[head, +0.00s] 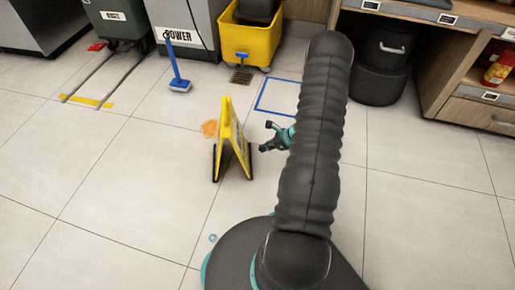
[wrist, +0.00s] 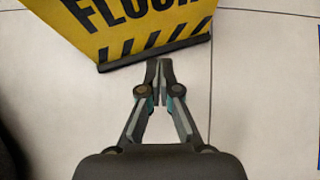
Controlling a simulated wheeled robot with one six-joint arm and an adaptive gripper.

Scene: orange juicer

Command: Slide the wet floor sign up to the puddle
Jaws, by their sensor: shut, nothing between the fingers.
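The yellow wet floor sign (head: 233,145) stands upright as an open A-frame on the tiled floor, in the middle of the head view. The orange puddle (head: 209,128) lies on the floor just beyond the sign and to its left, partly hidden behind its edge. My gripper (head: 266,137) is low beside the sign's right side. In the wrist view my gripper (wrist: 159,64) is shut and empty, its fingertips at the black bottom edge of the sign's panel (wrist: 130,30). I cannot tell whether they touch it.
A blue taped outline (head: 277,97) lies right of the puddle.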

